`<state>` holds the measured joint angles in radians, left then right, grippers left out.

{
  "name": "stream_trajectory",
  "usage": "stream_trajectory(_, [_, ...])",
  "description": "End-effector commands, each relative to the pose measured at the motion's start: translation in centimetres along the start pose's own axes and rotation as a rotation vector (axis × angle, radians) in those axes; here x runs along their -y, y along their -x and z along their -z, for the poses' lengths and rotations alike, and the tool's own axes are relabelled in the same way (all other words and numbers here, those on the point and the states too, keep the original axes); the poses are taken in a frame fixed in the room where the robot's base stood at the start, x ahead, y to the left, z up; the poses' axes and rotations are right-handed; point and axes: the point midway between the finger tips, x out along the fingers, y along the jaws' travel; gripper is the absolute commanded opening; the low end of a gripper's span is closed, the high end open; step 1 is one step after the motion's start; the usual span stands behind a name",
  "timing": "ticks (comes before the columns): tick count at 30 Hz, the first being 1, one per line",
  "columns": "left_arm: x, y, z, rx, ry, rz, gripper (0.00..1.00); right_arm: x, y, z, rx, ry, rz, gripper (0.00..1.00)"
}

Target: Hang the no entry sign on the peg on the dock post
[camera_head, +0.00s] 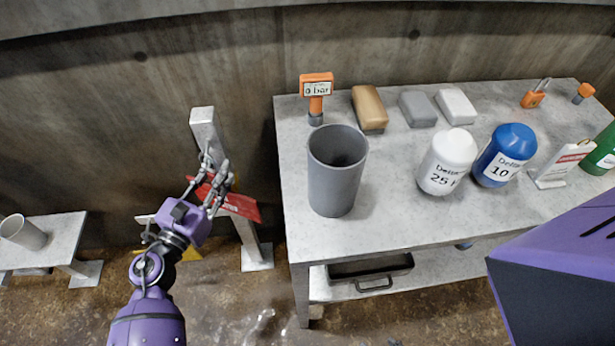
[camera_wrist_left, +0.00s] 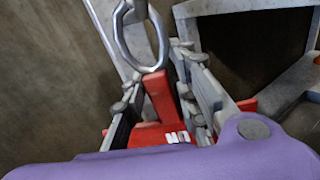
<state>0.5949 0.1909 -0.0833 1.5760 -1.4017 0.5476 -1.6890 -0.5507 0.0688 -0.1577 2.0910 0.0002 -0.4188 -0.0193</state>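The no entry sign (camera_head: 240,206) is a red plate with white lettering, held in the air in front of the dock post (camera_head: 203,130). In the left wrist view, the sign (camera_wrist_left: 158,97) has a narrow red tab between the fingers and a metal ring (camera_wrist_left: 140,62) above it. My left gripper (camera_head: 217,180) is shut on the sign at this tab. The grey post (camera_wrist_left: 112,30) passes behind the ring in the wrist view. I cannot make out the peg clearly, nor whether the ring is around it. My right gripper is out of view.
The grey table (camera_head: 400,225) to the right of the post carries a grey cup (camera_head: 337,180), an orange gauge (camera_head: 317,90), blocks, white (camera_head: 446,165) and blue (camera_head: 503,158) containers and a padlock (camera_head: 535,95). A low bench (camera_head: 60,235) stands at left. A concrete wall is behind.

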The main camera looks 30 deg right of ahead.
Motion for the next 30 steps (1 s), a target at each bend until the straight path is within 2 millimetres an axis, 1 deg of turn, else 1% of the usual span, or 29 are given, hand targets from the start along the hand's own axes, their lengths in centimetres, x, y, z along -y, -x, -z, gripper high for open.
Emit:
stream_trajectory(1, [0.0, 0.0, 0.0, 0.001, 0.000, 0.000, 0.37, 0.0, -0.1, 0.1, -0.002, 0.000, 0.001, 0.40])
stream_trajectory(3, [0.0, 0.0, 0.0, 0.000, 0.000, 0.000, 0.45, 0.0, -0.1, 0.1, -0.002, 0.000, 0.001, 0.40])
stream_trajectory(10, [0.0, 0.0, 0.1, -0.001, 0.000, 0.000, 0.45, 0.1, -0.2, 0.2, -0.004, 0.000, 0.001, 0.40])
stream_trajectory(12, [0.0, 0.1, 0.1, -0.001, 0.000, 0.000, 0.45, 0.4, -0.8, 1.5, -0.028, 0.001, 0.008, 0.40])
stream_trajectory(14, [0.0, 0.4, 0.1, -0.002, 0.001, -0.001, 0.45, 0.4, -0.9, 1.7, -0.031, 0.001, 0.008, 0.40])
stream_trajectory(17, [0.0, 1.5, 0.1, -0.002, 0.000, -0.001, 0.45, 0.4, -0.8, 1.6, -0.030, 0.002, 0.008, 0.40])
stream_trajectory(20, [0.0, 3.5, 0.1, -0.004, -0.001, -0.001, 0.45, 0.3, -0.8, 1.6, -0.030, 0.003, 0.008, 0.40])
stream_trajectory(24, [0.0, 6.6, 0.1, -0.003, -0.001, -0.001, 0.45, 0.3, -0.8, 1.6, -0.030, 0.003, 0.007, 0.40])
stream_trajectory(30, [0.0, 10.2, 0.1, -0.002, -0.001, -0.001, 0.45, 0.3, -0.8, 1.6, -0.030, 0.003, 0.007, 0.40])
